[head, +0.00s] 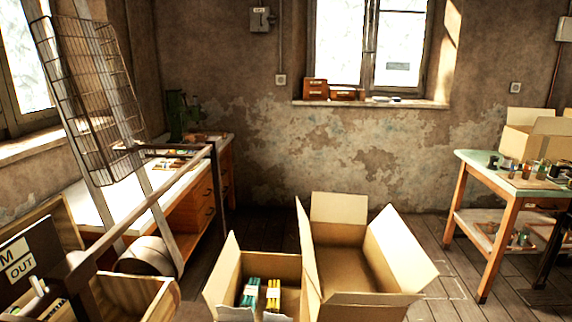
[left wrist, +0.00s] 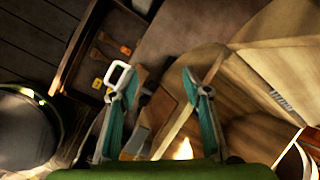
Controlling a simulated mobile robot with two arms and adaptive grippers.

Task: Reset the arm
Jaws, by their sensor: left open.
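My left gripper (left wrist: 155,78) shows in the left wrist view with its two teal fingers spread wide and nothing visible between the tips. A pale loop (left wrist: 118,76) shows at the left fingertip; I cannot tell whether it is part of the finger. Neither gripper shows in the head view, and no right gripper shows at all. A dark green machine (head: 181,113), perhaps the press, stands on the far end of the left workbench (head: 88,205). No handwheel can be made out on it.
Open cardboard boxes (head: 365,262) stand at the front centre, the smaller holding green and yellow items. A wire rack (head: 88,85) and brown rail (head: 150,205) stand at left. A green-topped table (head: 480,160) stands at right. In the wrist view a dark round object (left wrist: 28,130) is at left.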

